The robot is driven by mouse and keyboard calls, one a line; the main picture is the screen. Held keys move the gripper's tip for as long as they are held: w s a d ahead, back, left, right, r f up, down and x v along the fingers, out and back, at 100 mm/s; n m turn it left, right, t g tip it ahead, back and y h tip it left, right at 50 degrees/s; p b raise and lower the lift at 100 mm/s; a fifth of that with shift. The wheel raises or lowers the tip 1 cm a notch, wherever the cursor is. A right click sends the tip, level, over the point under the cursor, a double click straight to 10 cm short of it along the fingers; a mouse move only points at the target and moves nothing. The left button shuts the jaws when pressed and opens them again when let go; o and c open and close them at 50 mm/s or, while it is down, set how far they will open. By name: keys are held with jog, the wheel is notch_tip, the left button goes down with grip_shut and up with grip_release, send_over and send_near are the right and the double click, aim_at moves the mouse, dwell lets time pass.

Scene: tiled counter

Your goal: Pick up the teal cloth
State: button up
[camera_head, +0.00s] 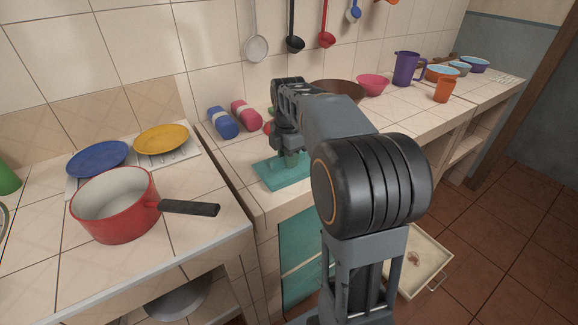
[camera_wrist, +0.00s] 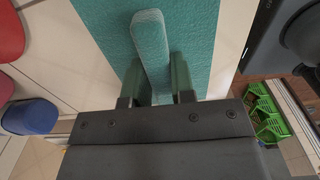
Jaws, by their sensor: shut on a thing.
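The teal cloth (camera_head: 268,176) lies at the front edge of the tiled counter, below my gripper (camera_head: 290,158). In the wrist view the cloth (camera_wrist: 95,22) spreads beneath the jaws. A raised fold of it stands between the two fingers of my gripper (camera_wrist: 160,75), which is shut on that fold. Most of the cloth looks flat on the counter. My arm hides part of the counter to the right of it.
A red pot (camera_head: 116,205), a blue plate (camera_head: 98,159) and a yellow plate (camera_head: 161,138) stand left. A brown bowl (camera_head: 338,90), pink bowl (camera_head: 373,85) and purple pitcher (camera_head: 407,68) stand farther right. Ladles hang above.

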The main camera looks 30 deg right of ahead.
grip_shut()
jog(key=shift+r, duration=0.1)
jog(key=shift+r, duration=0.65)
jog(key=s+a+r+p, duration=0.2)
jog(key=s+a+r, duration=0.2)
jog(key=s+r, duration=0.7)
jog(key=shift+s+a+r, duration=0.2)
jog(key=shift+s+r, duration=0.05)
jog(key=shift+s, duration=0.95)
